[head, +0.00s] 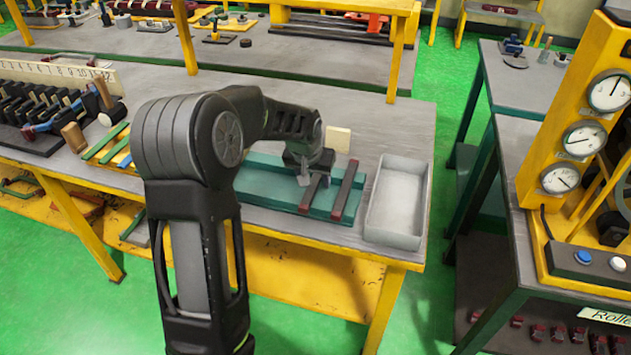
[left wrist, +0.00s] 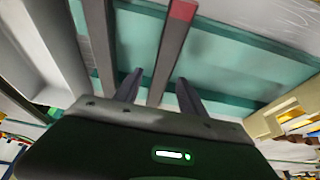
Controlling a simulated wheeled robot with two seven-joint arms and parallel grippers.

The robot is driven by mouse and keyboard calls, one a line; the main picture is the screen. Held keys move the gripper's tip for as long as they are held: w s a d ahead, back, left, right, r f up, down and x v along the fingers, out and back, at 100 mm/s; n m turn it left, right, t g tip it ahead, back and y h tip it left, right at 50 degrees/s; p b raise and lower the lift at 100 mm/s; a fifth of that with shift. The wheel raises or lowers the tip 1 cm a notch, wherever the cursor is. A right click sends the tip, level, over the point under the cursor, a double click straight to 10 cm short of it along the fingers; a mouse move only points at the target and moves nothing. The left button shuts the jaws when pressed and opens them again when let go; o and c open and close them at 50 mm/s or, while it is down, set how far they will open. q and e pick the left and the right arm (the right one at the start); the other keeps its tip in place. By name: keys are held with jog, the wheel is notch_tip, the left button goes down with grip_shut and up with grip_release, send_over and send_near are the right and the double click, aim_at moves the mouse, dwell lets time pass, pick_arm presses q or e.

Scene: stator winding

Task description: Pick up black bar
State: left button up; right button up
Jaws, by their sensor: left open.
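Two dark bars with red ends lie side by side across a teal tray (head: 268,192). The nearer-left bar (head: 311,196) is partly hidden under my left gripper (head: 306,179); the other bar (head: 347,190) lies to its right, clear of the gripper. In the left wrist view my left gripper (left wrist: 159,76) is open and empty. The red-ended bar (left wrist: 172,48) runs between its two fingers in the picture, with a gap on each side; how deep the fingers reach is unclear. The second bar (left wrist: 100,45) is outside the fingers, at left. My right gripper is not in view.
A grey open bin (head: 372,215) stands right of the tray, close to the second bar. A cream block (head: 338,139) is behind the tray. Green and yellow strips (head: 105,143) and a rack of black parts (head: 40,112) lie at left. Bare bench shows at the back.

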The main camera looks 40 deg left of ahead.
pick_arm(q)
jog(key=shift+c, duration=0.6)
grip_shut()
dwell(0.8)
